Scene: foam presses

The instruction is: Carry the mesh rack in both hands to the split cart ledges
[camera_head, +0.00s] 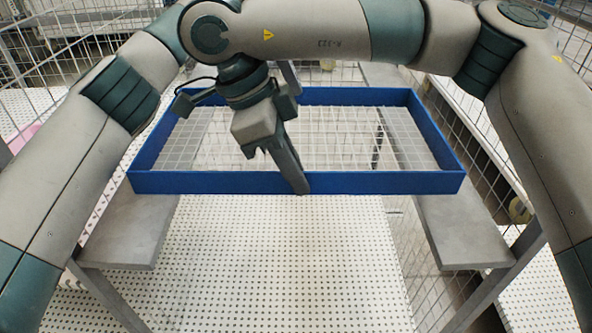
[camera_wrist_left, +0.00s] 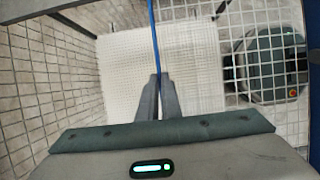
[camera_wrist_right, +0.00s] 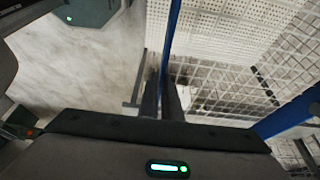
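The mesh rack (camera_head: 390,183) is a wide blue frame with a see-through wire floor, spanning the two grey split cart ledges, left (camera_head: 125,235) and right (camera_head: 462,235). I cannot tell whether it touches them or hangs just above. My right gripper (camera_head: 295,185) is shut on the middle of the near blue wall. The right wrist view shows its fingers (camera_wrist_right: 163,92) on either side of that wall. My left gripper (camera_wrist_left: 157,88) is shut on the opposite, far wall, seen in the left wrist view. In the head view it is mostly hidden behind my right forearm.
Between the ledges is an open gap over a white perforated floor (camera_head: 285,260). Grey cart legs (camera_head: 500,275) slope down from the ledges. Wire mesh fencing (camera_head: 482,150) runs along the sides. A pink item (camera_head: 22,138) lies at the far left.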

